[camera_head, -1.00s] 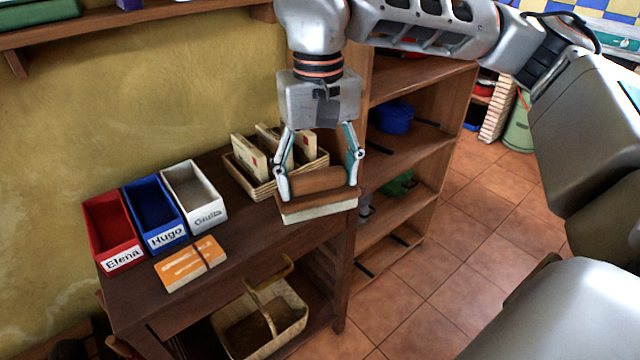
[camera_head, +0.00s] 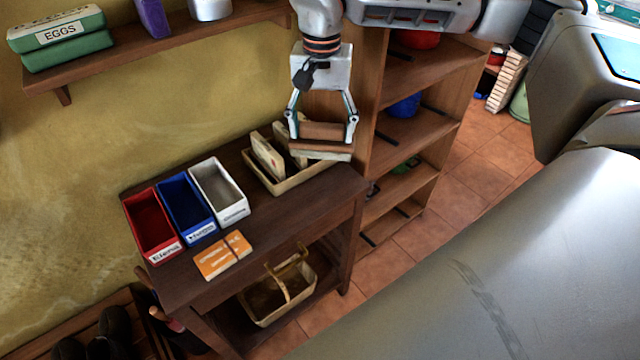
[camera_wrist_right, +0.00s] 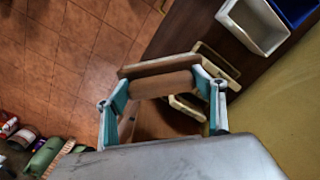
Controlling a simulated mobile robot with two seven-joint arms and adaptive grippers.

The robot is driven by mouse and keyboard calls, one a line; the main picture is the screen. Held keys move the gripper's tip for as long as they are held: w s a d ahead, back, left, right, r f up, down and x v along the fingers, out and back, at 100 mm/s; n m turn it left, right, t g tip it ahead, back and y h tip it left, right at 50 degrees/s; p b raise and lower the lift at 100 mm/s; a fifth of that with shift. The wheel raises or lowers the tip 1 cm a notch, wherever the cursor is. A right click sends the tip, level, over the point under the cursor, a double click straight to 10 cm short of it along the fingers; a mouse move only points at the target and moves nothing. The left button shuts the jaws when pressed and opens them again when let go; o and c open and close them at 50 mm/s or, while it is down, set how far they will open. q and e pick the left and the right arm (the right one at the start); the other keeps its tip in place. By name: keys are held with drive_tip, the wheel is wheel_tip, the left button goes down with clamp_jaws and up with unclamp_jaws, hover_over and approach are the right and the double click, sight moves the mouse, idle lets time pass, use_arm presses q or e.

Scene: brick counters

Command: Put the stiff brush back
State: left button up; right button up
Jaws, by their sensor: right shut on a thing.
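The stiff brush (camera_head: 322,147) has a brown wooden back and a pale bristle side that faces down. My right gripper (camera_head: 322,134) is shut on it, with one finger at each end, and holds it over the right end of the dark wooden table (camera_head: 330,190), by the wicker tray. The brush also shows between the fingers in the right wrist view (camera_wrist_right: 160,83). The wicker tray (camera_head: 290,184) holds pale upright packets (camera_head: 268,155) and is partly hidden behind the brush. My left gripper is not in view.
Red (camera_head: 151,225), blue (camera_head: 187,208) and white (camera_head: 219,192) name-labelled bins stand left on the table, with an orange booklet (camera_head: 222,255) in front. A handled basket (camera_head: 279,296) sits on the lower shelf. An open wooden shelf unit (camera_head: 425,130) stands close on the right.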

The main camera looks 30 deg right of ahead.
sight(321, 139)
wheel_tip(321, 139, down, 17)
idle(0.5)
drive_tip(key=shift+f, duration=0.15)
drive_tip(key=o, duration=1.1)
drive_tip(key=shift+o, duration=0.3)
wheel_tip(321, 139, up, 12)
drive_tip(key=shift+r, duration=0.2)
